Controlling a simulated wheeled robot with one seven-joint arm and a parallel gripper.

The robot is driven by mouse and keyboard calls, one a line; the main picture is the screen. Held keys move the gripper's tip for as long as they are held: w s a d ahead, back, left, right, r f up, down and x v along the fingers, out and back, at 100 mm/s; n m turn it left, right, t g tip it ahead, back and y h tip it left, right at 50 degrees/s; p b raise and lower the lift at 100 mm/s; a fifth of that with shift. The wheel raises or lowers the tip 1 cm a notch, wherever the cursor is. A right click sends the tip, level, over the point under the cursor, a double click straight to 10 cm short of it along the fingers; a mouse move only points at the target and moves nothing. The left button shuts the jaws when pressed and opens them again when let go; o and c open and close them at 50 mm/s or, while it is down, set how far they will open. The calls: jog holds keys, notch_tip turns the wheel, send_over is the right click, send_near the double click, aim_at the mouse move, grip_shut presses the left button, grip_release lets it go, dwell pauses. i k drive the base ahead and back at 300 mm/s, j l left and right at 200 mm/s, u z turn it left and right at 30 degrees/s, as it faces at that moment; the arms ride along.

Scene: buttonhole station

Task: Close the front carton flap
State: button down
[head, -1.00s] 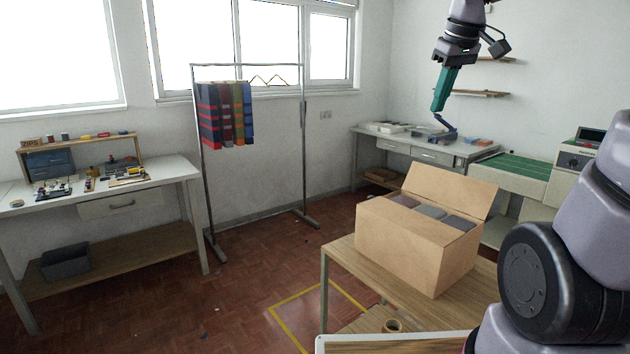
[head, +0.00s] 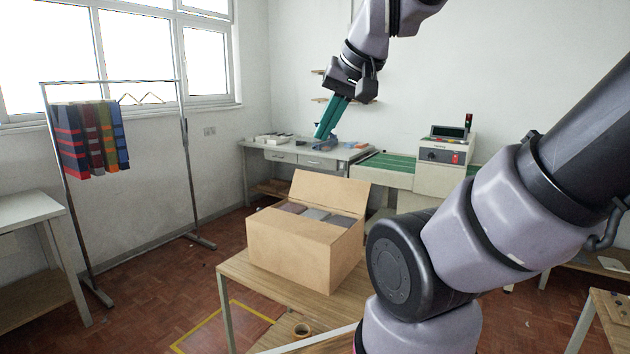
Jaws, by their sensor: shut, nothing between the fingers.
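The open cardboard carton (head: 285,252) stands upright on a small wooden-topped table (head: 245,276). One large flap (head: 330,191) stands raised along its far side, leaning back. No flap covers the opening, and folded dark and grey cloth (head: 315,214) shows inside. No separate flap stands out on the near side; I cannot tell if one hangs down there. My gripper (head: 324,134), with green fingers, is shut and empty. It appears above and beyond the raised flap, apart from it, pointing down.
A tape roll (head: 301,330) sits below the tabletop. A garment rail (head: 118,84) with colourful cloths stands at left. Behind are a white bench (head: 300,153) and a green conveyor (head: 388,164) with a control box (head: 446,152). Floor between rail and carton table is clear.

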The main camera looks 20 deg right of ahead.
aim_at(343, 194)
jog(key=k+u, duration=0.3)
jog(key=k+j+u, duration=0.15)
jog(key=k+u, duration=0.15)
jog(key=i+u, duration=0.3)
jog(key=i, duration=0.15)
jog(key=i+u, duration=0.35)
jog(key=i+z, duration=0.1)
jog(key=i, duration=2.1)
jog(key=i+l+z, duration=0.15)
jog(key=i+z, duration=0.65)
jog(key=i+j+z, duration=0.2)
jog(key=i+z, duration=0.2)
jog(key=i, duration=0.15)
jog(key=i+j+z, duration=0.25)
jog(key=i+z, duration=0.15)
jog(key=i+l+z, duration=0.2)
jog(key=i+z, duration=0.95)
jog(key=i+j+z, duration=0.2)
jog(key=i+z, duration=0.2)
jog(key=z, duration=0.45)
jog(key=i+z, duration=0.1)
jog(key=z, duration=0.35)
jog(key=j+z, duration=0.1)
jog(key=z, duration=0.85)
jog(key=i+j+z, duration=0.1)
jog(key=z, duration=0.35)
